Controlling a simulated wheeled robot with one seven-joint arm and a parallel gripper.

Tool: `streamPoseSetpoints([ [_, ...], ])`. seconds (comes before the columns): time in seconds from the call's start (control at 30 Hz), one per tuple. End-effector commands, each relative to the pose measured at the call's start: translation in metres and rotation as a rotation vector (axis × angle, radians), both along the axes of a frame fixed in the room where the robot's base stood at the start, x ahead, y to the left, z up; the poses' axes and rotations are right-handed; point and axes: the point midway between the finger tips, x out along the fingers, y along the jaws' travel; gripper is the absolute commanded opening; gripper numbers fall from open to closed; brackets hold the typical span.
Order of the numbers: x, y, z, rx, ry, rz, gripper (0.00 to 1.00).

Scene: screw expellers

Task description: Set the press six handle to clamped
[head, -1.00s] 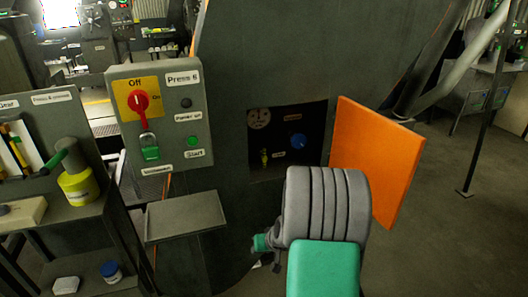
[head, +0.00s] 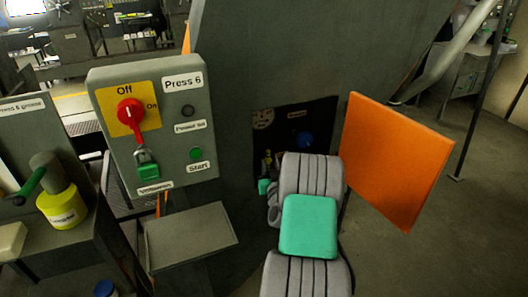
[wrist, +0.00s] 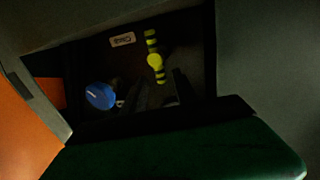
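The press six handle is a small yellow-green lever (head: 268,158) inside a dark recess (head: 262,143) in the press body. In the wrist view, the handle (wrist: 154,61) stands out against the dark recess wall beside a small white label (wrist: 122,39). A blue knob (head: 305,139) sits in the same recess; it also shows in the wrist view (wrist: 100,95). My gripper (wrist: 160,88) points into the recess. Its two dark fingers look apart with nothing between them, close to the handle but not visibly around it.
An orange door (head: 395,160) stands open right of the recess. A Press 6 control box (head: 155,120) with a red switch, green padlock and green start button is at left, above a grey shelf (head: 190,235). A yellow container (head: 62,205) stands far left.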

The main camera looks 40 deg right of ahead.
Motion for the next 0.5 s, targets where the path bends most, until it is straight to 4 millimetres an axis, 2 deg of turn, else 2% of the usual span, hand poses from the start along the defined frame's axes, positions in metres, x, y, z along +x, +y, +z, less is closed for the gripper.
streamPoseSetpoints([
  [0.2, 0.036, -0.021, 0.003, 0.001, 0.002, 0.002, 0.35],
  [0.3, 0.047, -0.028, 0.002, 0.001, 0.001, 0.001, 0.35],
  [0.5, 0.053, -0.031, 0.000, 0.001, 0.000, 0.002, 0.35],
])
